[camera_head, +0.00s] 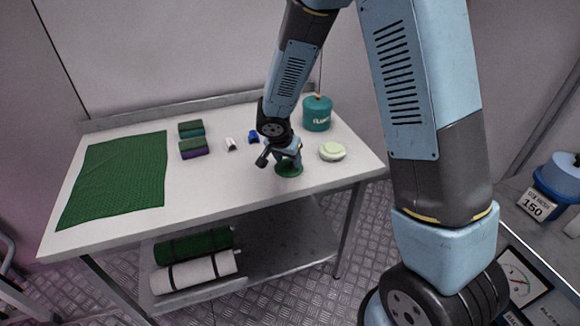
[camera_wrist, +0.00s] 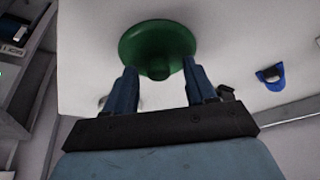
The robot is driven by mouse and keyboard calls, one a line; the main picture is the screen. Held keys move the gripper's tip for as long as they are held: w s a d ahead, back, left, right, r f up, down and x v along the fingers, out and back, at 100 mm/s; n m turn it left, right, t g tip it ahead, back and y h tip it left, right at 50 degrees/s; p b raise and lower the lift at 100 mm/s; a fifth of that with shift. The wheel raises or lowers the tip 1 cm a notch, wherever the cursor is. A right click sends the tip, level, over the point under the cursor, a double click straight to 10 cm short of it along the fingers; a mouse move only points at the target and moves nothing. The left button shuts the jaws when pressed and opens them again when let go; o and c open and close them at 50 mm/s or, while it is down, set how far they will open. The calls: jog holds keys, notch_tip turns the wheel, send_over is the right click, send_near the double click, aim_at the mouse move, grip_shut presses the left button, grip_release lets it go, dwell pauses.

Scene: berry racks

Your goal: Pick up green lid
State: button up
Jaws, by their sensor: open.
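The green lid (camera_head: 289,171) lies on the white table, a dark green disc with a small knob on top. In the head view my gripper (camera_head: 285,160) is right over it and hides part of it. In the wrist view the green lid (camera_wrist: 157,42) shows almost whole, with its knob toward my gripper. My gripper (camera_wrist: 160,80) is open, with its two blue fingers on either side of the knob. I cannot tell whether the fingers touch the lid. Nothing else is between the fingers.
A teal canister (camera_head: 317,114) and a pale round object (camera_head: 332,151) stand right of my gripper. A small blue item (camera_head: 253,137), a white item (camera_head: 230,144) and two stacks of folded cloth (camera_head: 193,148) are to the left. A green mat (camera_head: 115,180) covers the table's left end.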

grip_shut()
dwell(0.4)
jog(key=shift+r, duration=0.1)
